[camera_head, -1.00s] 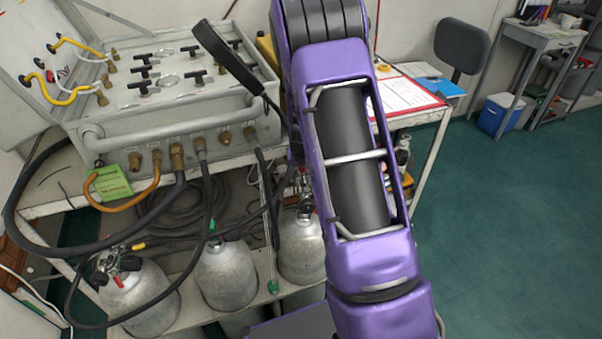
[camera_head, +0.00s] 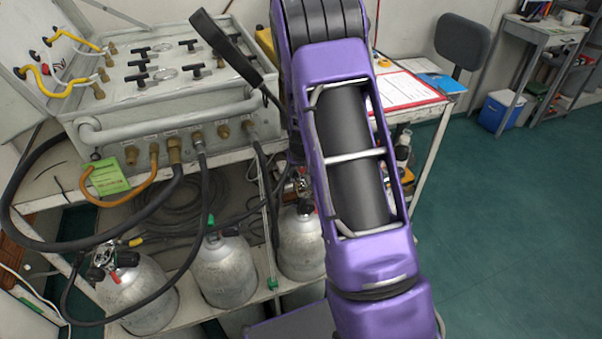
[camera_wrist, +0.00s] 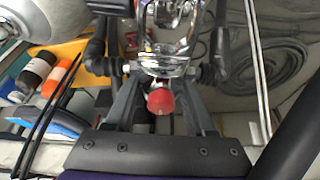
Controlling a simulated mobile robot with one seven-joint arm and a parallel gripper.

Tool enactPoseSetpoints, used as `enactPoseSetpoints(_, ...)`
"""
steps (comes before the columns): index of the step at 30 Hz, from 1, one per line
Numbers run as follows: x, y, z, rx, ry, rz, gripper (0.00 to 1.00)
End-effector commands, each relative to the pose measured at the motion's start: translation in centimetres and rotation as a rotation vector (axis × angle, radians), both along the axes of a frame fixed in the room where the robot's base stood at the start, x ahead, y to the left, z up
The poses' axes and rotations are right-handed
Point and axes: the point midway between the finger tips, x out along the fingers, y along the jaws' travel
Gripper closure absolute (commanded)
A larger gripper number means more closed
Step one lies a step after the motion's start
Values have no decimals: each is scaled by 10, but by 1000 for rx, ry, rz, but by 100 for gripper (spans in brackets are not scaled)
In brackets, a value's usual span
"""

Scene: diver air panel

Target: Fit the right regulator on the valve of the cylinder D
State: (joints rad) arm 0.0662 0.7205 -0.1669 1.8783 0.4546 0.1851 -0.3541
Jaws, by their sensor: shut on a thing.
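In the wrist view my gripper (camera_wrist: 163,76) has its dark fingers on either side of a chrome regulator (camera_wrist: 168,58) with a red knob (camera_wrist: 160,101), and is shut on it. In the head view my arm hides the gripper; a small chrome and red part (camera_head: 303,184) shows beside the arm, above the right cylinder (camera_head: 299,245). A middle cylinder (camera_head: 224,272) and a left cylinder (camera_head: 140,303) stand on the lower shelf. The left one has a chrome and black fitting (camera_head: 112,257) on top. I cannot read which cylinder is D, nor tell whether the held regulator touches a valve.
The grey air panel (camera_head: 165,115) stands on the bench above the cylinders. Black hoses (camera_head: 202,185) hang from it in front of the shelf, and more lie coiled behind (camera_head: 190,195). A clipboard (camera_head: 400,88) lies on the bench at right. The green floor (camera_head: 510,230) there is clear.

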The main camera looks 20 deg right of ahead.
Motion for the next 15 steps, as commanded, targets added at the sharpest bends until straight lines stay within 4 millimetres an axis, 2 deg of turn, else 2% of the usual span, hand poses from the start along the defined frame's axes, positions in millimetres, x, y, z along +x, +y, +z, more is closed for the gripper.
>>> enactPoseSetpoints(15, 1, 0, -12, 0, -2, 0, 100)
